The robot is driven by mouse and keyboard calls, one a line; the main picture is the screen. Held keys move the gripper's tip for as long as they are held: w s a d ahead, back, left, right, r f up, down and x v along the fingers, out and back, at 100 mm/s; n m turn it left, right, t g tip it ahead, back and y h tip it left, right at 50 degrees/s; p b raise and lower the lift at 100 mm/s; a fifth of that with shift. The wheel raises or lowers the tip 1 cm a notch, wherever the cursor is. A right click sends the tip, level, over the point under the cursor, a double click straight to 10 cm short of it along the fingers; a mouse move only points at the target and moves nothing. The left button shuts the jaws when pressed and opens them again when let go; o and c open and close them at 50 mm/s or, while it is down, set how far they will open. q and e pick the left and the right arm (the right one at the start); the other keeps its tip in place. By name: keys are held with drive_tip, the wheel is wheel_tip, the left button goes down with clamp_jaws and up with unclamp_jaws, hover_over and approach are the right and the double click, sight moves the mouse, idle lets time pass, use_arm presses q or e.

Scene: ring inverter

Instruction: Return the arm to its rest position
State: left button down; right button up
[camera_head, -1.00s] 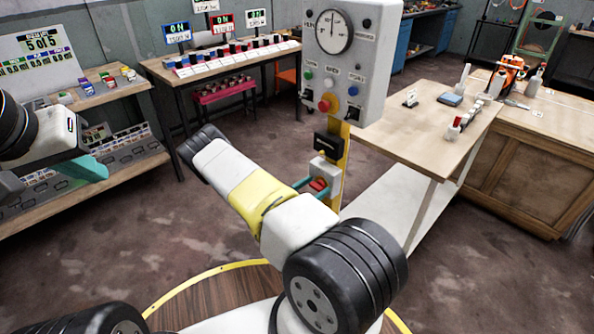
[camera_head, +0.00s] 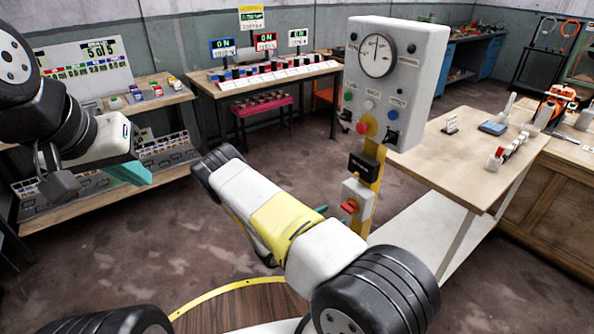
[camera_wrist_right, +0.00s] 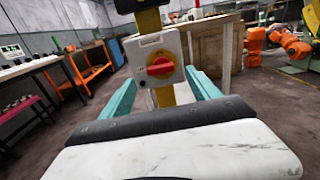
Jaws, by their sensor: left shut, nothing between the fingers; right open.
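My right gripper (camera_head: 319,210) is mostly hidden behind my right arm in the head view, with a bit of a teal finger showing left of the switch box. In the right wrist view the gripper (camera_wrist_right: 163,86) is open and empty. Its two teal fingers stand apart, with a white box (camera_wrist_right: 154,50) carrying a red rotary switch (camera_wrist_right: 160,66) on a yellow disc ahead between them. In the head view the red switch (camera_head: 349,206) is in plain sight, apart from the finger. My left gripper (camera_head: 132,173) is shut and empty at the left.
A grey control panel (camera_head: 418,70) with a dial stands on a yellow post (camera_head: 367,205) in front of my right arm. A wooden table (camera_head: 455,185) is to its right. A bench (camera_head: 270,75) with displays reading ON is behind. A shelf (camera_head: 160,105) is at the left.

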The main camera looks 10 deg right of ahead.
drive_tip(key=s+a+r+m+g+y, duration=0.1)
drive_tip(key=s+r+m+g+y, duration=0.35)
drive_tip(key=r, duration=0.45)
drive_tip(key=s+r+m+g+y, duration=0.1)
drive_tip(key=s+r+m+g, duration=0.3)
drive_tip(key=r+m, duration=0.45)
drive_tip(key=s+a+r+m+t+y, duration=0.2)
drive_tip(key=s+a+r+m+y, duration=0.1)
drive_tip(key=r, duration=0.5)
drive_tip(key=s+a+r+m+t+y, duration=0.3)
drive_tip(key=s+a+r+y, duration=0.3)
drive_tip(key=r, duration=0.3)
drive_tip(key=s+a+r+m+t+y, duration=0.2)
drive_tip(key=s+a+r+m+y, duration=0.1)
drive_tip(key=r, duration=0.5)
drive_tip(key=s+a+y, duration=0.1)
drive_tip(key=s+a, duration=0.1)
drive_tip(key=shift+s+a+r+t, duration=0.15)
drive_tip(key=shift+s+r+t, duration=0.2)
drive_tip(key=shift+r, duration=0.05)
